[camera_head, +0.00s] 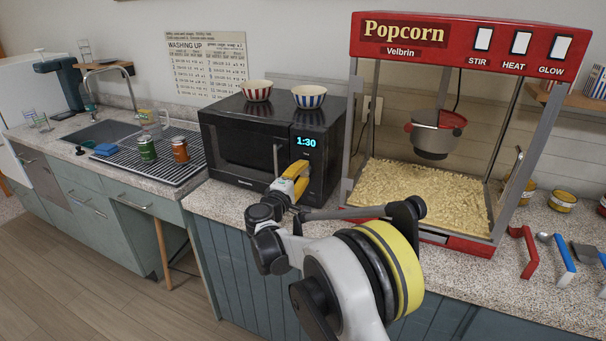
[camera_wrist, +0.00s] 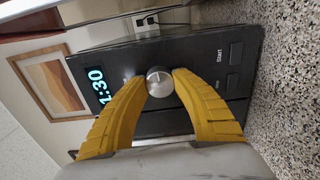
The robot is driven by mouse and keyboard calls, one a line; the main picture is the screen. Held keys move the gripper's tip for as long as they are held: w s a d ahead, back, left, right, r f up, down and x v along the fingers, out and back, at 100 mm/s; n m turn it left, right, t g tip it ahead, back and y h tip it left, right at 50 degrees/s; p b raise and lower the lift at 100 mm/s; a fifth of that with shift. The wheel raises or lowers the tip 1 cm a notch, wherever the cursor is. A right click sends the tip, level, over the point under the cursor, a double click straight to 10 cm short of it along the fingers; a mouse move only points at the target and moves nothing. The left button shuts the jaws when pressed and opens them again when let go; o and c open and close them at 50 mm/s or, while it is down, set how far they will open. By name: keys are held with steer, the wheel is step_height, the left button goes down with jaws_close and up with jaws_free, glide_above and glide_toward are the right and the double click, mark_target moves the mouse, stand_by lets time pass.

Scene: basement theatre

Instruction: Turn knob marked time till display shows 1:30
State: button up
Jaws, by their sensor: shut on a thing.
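The black microwave (camera_head: 238,154) stands on the counter left of the popcorn machine. Its blue display (camera_head: 306,142) reads 1:30; the display (camera_wrist: 95,88) also shows, turned sideways, in the wrist view. My gripper (camera_head: 301,168) is at the microwave's control panel below the display. In the wrist view, the two yellow fingers of my gripper (camera_wrist: 160,84) are closed on the round silver knob (camera_wrist: 159,82), one on each side. The knob's marking is too small to read. Start (camera_wrist: 237,52) and a second button (camera_wrist: 234,83) are beside it on the panel. The knob is hidden behind my gripper in the head view.
Two striped bowls, one red (camera_head: 257,91) and one blue (camera_head: 309,97), sit on the microwave. The popcorn machine (camera_head: 453,48) stands close to its right. A drying rack (camera_head: 186,171) with cans is at left. Tools such as a red-handled scoop (camera_head: 529,254) lie at far right.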

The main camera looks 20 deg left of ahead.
stand_by(0.3)
steer(key=o, duration=1.2)
steer(key=shift+o, duration=0.2)
steer(key=s, duration=1.2)
steer(key=shift+a, duration=0.45)
steer(key=shift+w, duration=0.1)
